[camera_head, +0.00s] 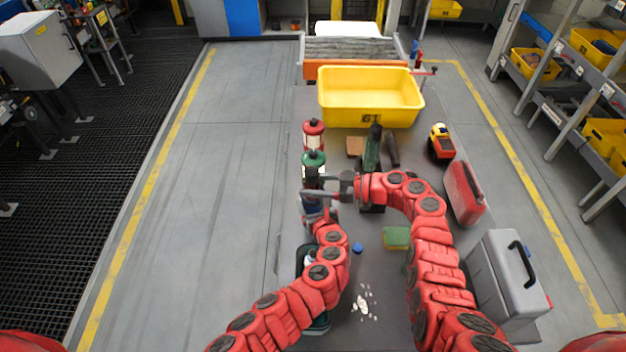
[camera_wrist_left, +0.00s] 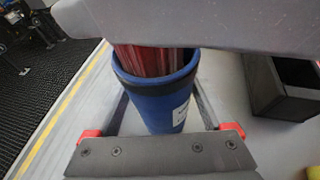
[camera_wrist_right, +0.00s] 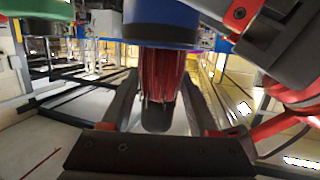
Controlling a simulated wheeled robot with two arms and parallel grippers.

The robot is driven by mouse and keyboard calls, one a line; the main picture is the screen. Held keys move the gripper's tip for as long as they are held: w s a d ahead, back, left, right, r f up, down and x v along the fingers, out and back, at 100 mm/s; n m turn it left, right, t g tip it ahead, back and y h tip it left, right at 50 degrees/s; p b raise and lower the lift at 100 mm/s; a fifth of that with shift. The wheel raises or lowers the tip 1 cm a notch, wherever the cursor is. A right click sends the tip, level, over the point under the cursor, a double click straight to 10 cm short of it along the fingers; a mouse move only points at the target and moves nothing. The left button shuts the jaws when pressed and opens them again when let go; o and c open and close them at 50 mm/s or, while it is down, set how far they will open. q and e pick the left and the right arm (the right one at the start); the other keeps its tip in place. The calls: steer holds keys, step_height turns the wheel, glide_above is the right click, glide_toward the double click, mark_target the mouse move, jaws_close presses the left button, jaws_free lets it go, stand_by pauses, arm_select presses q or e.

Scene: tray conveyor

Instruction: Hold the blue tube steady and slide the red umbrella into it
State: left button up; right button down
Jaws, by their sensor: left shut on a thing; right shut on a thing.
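The blue tube (camera_wrist_left: 158,103) stands between the fingers of my left gripper (camera_wrist_left: 160,112), which is shut on it. The red umbrella (camera_wrist_left: 150,60) sits with one end inside the tube's open mouth. In the right wrist view the umbrella (camera_wrist_right: 167,78) lies between the fingers of my right gripper (camera_wrist_right: 157,103), with its dark end towards the camera. The tube's blue rim (camera_wrist_right: 160,22) shows beyond it. In the head view my right gripper (camera_head: 318,193) is just above the left one, and both hide most of the tube. How deep the umbrella reaches is hidden.
A green-topped bottle (camera_head: 313,164) and a red-topped bottle (camera_head: 313,133) stand close behind the grippers. A yellow bin (camera_head: 370,112) is at the back. A red case (camera_head: 464,192), a grey toolbox (camera_head: 508,272) and a green sponge (camera_head: 397,237) are on the right.

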arm_select(q)
steer(key=shift+f, duration=0.15)
arm_select(e)
steer(key=shift+s+a+f, duration=0.15)
steer(key=shift+f, duration=0.5)
stand_by(0.9)
steer(key=shift+c, duration=0.3)
jaws_free()
steer(key=shift+r, duration=0.1)
steer(key=shift+d, duration=0.3)
steer(key=v, duration=1.1)
steer(key=shift+d, duration=0.25)
steer(key=shift+r, duration=0.1)
